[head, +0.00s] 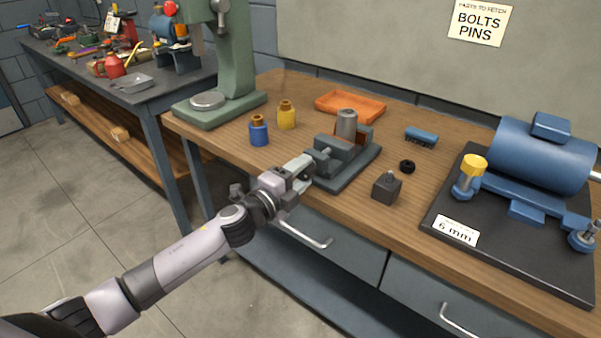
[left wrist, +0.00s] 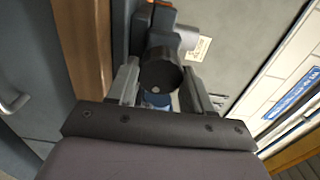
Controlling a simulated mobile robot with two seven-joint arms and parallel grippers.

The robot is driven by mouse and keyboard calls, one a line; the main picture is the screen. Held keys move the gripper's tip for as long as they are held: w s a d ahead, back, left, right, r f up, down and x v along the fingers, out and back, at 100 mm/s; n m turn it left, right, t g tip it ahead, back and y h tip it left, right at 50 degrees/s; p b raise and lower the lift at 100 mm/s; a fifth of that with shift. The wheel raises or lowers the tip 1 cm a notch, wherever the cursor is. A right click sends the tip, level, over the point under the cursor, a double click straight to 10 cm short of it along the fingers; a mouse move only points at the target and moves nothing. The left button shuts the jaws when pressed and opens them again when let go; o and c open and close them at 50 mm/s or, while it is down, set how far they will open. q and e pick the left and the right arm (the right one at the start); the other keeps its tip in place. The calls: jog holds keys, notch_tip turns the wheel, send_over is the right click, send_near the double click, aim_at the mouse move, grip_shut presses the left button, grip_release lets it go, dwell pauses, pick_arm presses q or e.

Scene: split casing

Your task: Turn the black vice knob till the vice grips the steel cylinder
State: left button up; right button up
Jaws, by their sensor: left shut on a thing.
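The grey vice (head: 345,160) stands near the front edge of the wooden bench. The steel cylinder (head: 347,124) stands upright at the vice, towards its far end; I cannot tell whether the jaws touch it. My left gripper (head: 306,167) reaches the vice's near left end, where the knob is mostly hidden in the head view. In the left wrist view the round black knob (left wrist: 160,76), with a pale dot on its face, sits between the two fingers of the left gripper (left wrist: 166,90), which is shut on it. My right gripper is in neither view.
Blue (head: 259,131) and yellow (head: 286,115) bottles stand left of the vice. An orange tray (head: 351,104) lies behind it. A dark block (head: 386,187), a black ring (head: 407,166) and a blue part (head: 421,137) lie right of it. A blue machine (head: 540,155) occupies the far right.

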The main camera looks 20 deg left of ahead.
pick_arm(q)
jog(key=m, duration=0.6)
jog(key=shift+f, duration=0.1)
jog(key=m, duration=0.6)
jog(key=shift+a+m+p, duration=0.1)
jog(key=shift+m+p, duration=0.2)
dwell(0.3)
jog(key=o, duration=1)
jog(key=shift+o, duration=0.2)
jog(key=shift+s, duration=0.1)
jog(key=v, duration=0.7)
